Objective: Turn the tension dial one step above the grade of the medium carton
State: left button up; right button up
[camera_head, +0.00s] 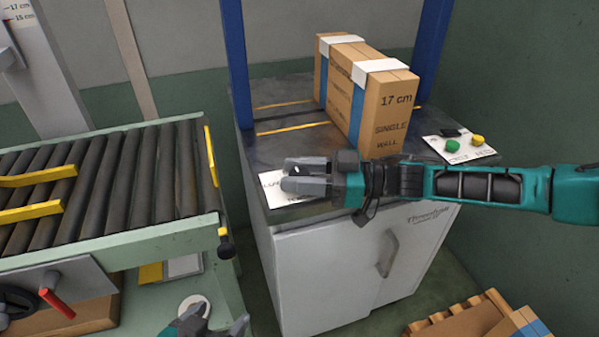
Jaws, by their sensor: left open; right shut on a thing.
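A tall brown carton (372,107) stands upright on the dark top of the strapping machine (268,95). It has white corner pieces and blue straps, and its end reads "17 cm SINGLE WALL". The frame does not show whether it is the medium one. A white dial plate (272,190) lies at the machine's front left corner, with lettering partly covered. My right gripper (288,176) reaches across from the right and is shut over this plate. Its fingers hide the tension dial between them and its setting. My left gripper (217,320) is open and empty at the bottom edge, partly cut off.
A plate with a green button (452,146) and a yellow button (477,140) lies on the machine's right. A roller conveyor (110,185) with yellow guides (40,176) fills the left. A red-handled crank (57,303) is below. Wooden slats (455,318) lie at lower right.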

jog(key=shift+w+r, duration=0.1)
jog(key=shift+r, duration=0.25)
jog(key=o, duration=0.7)
pick_arm(q)
jog(key=shift+d, duration=0.1)
pick_arm(e)
jog(key=shift+o, duration=1.2)
jog(key=shift+f, duration=0.1)
pick_arm(q)
jog(key=shift+s, duration=0.1)
jog(key=shift+r, duration=0.1)
pick_arm(e)
jog(key=shift+d, duration=0.1)
pick_arm(q)
jog(key=shift+s+a+r+p, duration=0.15)
jog(key=shift+a+r+p, duration=0.25)
jog(key=shift+p, duration=0.65)
pick_arm(e)
jog(key=s+d, duration=0.1)
jog(key=d, duration=1.1)
jog(key=shift+d, duration=0.3)
pick_arm(q)
jog(key=shift+d, duration=0.15)
pick_arm(e)
jog(key=shift+s+d, duration=0.1)
